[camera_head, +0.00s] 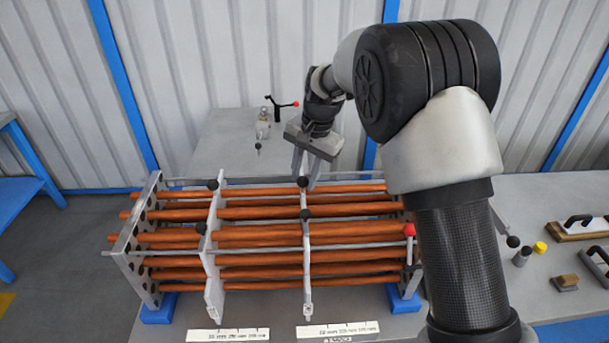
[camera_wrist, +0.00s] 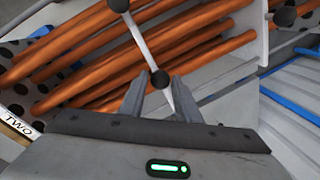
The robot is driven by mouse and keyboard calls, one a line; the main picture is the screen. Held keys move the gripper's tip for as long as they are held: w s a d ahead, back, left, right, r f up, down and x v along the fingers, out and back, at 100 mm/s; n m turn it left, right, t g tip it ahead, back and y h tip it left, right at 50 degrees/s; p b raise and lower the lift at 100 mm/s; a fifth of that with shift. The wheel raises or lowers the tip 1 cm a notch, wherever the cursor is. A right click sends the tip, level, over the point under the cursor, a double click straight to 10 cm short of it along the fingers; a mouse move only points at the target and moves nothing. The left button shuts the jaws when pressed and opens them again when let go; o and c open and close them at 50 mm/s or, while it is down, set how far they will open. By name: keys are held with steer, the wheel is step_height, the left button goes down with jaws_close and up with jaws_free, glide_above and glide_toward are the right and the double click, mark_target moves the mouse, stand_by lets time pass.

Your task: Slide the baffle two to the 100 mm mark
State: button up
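Two pale baffles stand across the copper tubes in the head view, the left baffle (camera_head: 212,255) and the right baffle (camera_head: 307,255), each with black knobs. My gripper (camera_head: 306,174) points down at the top of the right baffle. In the wrist view my fingers (camera_wrist: 158,98) are apart, with a thin pale bar (camera_wrist: 143,42) carrying black knobs passing between them. I see no clear contact. A "TWO" label (camera_wrist: 19,127) shows at the left of the wrist view; I cannot tell which plate bears it. The scale markings (camera_head: 338,331) are too small to read.
The end plate (camera_head: 140,240) stands at the left on blue blocks (camera_head: 158,309). A red-knobbed lever (camera_head: 409,232) stands at the right end. Brushes (camera_head: 578,228) and small items lie on the right bench. My arm hides part of the right end.

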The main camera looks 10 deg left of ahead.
jaws_close()
steer(key=w+d, duration=0.2)
steer(key=d, duration=0.7)
steer(key=shift+w+d, duration=0.3)
steer(key=shift+d, duration=0.1)
steer(key=shift+o, duration=2.2)
jaws_free()
steer(key=s+d+r, duration=0.1)
steer(key=d+r, duration=0.2)
steer(key=r, duration=1.4)
steer(key=shift+s, duration=0.1)
